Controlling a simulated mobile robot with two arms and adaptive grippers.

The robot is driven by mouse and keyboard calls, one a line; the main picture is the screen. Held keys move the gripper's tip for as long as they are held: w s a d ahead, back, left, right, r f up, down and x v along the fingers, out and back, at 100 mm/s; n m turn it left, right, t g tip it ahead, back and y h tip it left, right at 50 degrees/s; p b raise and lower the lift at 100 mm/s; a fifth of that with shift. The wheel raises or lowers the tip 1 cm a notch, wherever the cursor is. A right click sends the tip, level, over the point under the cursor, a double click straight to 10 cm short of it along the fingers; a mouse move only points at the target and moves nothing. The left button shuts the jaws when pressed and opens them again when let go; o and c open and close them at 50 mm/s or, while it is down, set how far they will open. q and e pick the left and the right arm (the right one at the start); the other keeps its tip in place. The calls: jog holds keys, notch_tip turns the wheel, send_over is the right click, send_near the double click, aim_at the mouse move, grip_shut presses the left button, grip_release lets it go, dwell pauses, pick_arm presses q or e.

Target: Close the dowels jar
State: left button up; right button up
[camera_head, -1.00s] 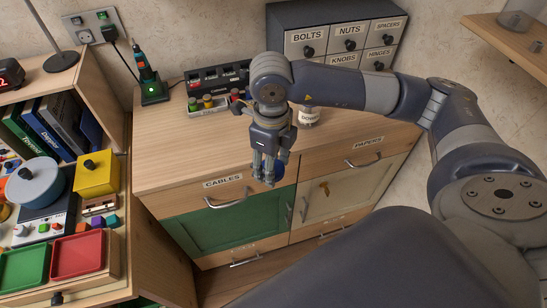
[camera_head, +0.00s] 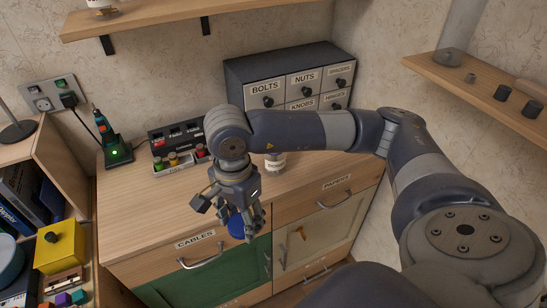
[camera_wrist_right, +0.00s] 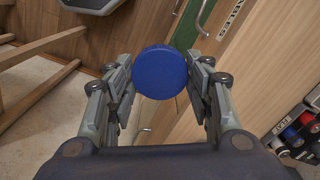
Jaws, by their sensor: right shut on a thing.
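My right gripper (camera_head: 245,222) is shut on a round blue lid (camera_head: 237,229). It holds the lid in the air in front of the counter, above the green cabinet front. In the right wrist view the blue lid (camera_wrist_right: 160,73) sits between the two fingers. The dowels jar (camera_head: 275,161) stands on the counter behind my right forearm. It is pale, and most of it is hidden by the arm, so its top does not show. My left gripper is not in view.
The counter (camera_head: 155,215) is clear at its front left. A drawer cabinet (camera_head: 290,70) stands at the back, left of a wall shelf (camera_head: 490,95). A rack of small containers (camera_head: 178,150) and a green-lit charger (camera_head: 115,152) are at the back left. Another shelf (camera_head: 190,15) hangs above.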

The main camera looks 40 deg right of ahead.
jog(key=n, duration=0.4)
jog(key=r+n, duration=0.1)
jog(key=n, duration=0.2)
jog(key=shift+s+a, duration=0.3)
jog(key=shift+s, duration=0.1)
jog(key=n, duration=0.4)
jog(key=shift+s+a+r, duration=0.1)
jog(key=shift+s+r, duration=0.15)
jog(key=shift+r, duration=0.05)
jog(key=n, duration=0.4)
jog(key=shift+s+a+r, duration=0.1)
jog(key=shift+s+r, duration=0.15)
